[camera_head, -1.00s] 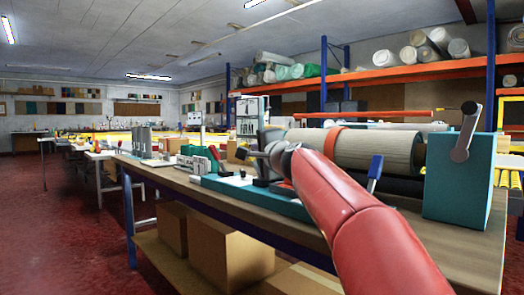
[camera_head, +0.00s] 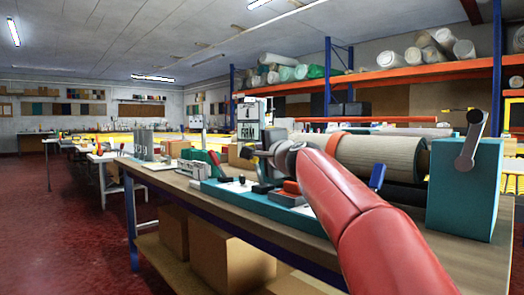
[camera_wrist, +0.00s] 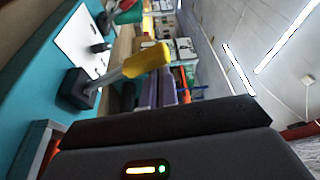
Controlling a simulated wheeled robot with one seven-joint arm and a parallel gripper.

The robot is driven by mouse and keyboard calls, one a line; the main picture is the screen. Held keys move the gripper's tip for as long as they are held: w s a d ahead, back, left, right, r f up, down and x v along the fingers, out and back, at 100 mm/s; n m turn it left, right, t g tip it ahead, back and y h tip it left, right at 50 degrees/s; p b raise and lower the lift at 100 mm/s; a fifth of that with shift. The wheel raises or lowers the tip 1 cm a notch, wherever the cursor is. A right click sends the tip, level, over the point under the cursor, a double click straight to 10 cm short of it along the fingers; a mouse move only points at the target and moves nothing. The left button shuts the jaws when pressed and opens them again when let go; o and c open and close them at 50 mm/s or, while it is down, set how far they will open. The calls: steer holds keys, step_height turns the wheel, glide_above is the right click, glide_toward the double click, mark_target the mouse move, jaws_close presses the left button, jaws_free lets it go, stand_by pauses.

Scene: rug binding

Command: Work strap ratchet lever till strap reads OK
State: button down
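A rolled rug (camera_head: 385,157) lies on the bench with an orange strap (camera_head: 335,143) around it. A gauge stand (camera_head: 247,124) behind my gripper carries a word that seems to read FIRM; I cannot make out an OK. My gripper (camera_head: 262,155) is over the teal base (camera_head: 232,191), left of the roll. Its fingers are small and partly hidden, so their opening is unclear. A small orange-red piece (camera_head: 291,187) sits just below my wrist; I cannot tell if it is the ratchet lever. The wrist view shows a yellow-handled lever (camera_wrist: 147,60) on a black block, apart from the dark gripper body.
A teal stand with a grey crank (camera_head: 465,187) is at the bench's right end. A blue lever (camera_head: 377,173) stands before the roll. A green item (camera_head: 201,162) is farther left. Cardboard boxes (camera_head: 219,254) fill the lower shelf. The red floor at left is clear.

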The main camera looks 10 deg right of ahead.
steer(key=d+f+b+v, duration=0.1)
steer(key=b+v, duration=0.3)
steer(key=v, duration=0.5)
steer(key=shift+d, duration=0.45)
